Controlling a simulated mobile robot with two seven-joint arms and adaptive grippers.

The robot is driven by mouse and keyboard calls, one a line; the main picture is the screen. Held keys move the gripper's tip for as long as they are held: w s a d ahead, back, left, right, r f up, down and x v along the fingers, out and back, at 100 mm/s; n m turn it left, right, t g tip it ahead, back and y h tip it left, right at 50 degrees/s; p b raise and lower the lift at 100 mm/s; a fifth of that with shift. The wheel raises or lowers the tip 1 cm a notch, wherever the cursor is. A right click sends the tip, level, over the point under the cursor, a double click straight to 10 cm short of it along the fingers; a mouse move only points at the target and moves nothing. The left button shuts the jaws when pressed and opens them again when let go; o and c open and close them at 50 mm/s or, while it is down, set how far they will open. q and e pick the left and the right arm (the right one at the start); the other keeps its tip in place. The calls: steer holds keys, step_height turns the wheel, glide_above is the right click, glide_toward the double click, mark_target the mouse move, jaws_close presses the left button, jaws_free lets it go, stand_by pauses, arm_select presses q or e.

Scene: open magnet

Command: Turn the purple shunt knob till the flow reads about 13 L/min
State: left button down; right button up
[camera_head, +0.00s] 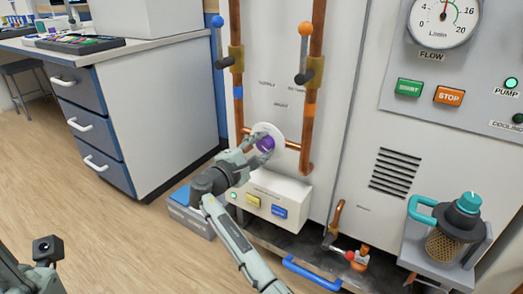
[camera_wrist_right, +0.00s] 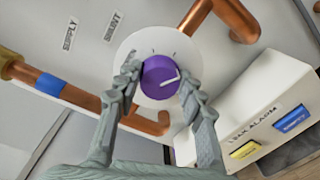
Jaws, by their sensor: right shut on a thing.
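The purple shunt knob (camera_head: 265,144) sits on a round white dial plate on the copper pipe loop. In the right wrist view the knob (camera_wrist_right: 160,77) shows a white pointer line angled to the right and slightly up. My right gripper (camera_wrist_right: 160,76) is shut on the knob, one finger on each side. It also shows in the head view (camera_head: 263,141). The flow gauge (camera_head: 443,14) is cut off by the top edge; its needle points almost straight up, a little right, and the exact reading is unclear. My left gripper's fingers are out of view.
Supply and return pipes (camera_head: 312,60) with blue and orange lever handles rise above. A filter housing with a teal handle (camera_head: 420,210) stands at right.

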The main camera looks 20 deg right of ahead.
steer(key=shift+f+m+b, duration=0.15)
steer(key=shift+m+b, duration=0.4)
steer(key=shift+m, duration=0.55)
steer(key=o, duration=1.2)
steer(key=shift+c, duration=0.2)
step_height(320, 180, up, 10)
steer(key=shift+a+r, duration=0.2)
steer(key=shift+r, duration=0.05)
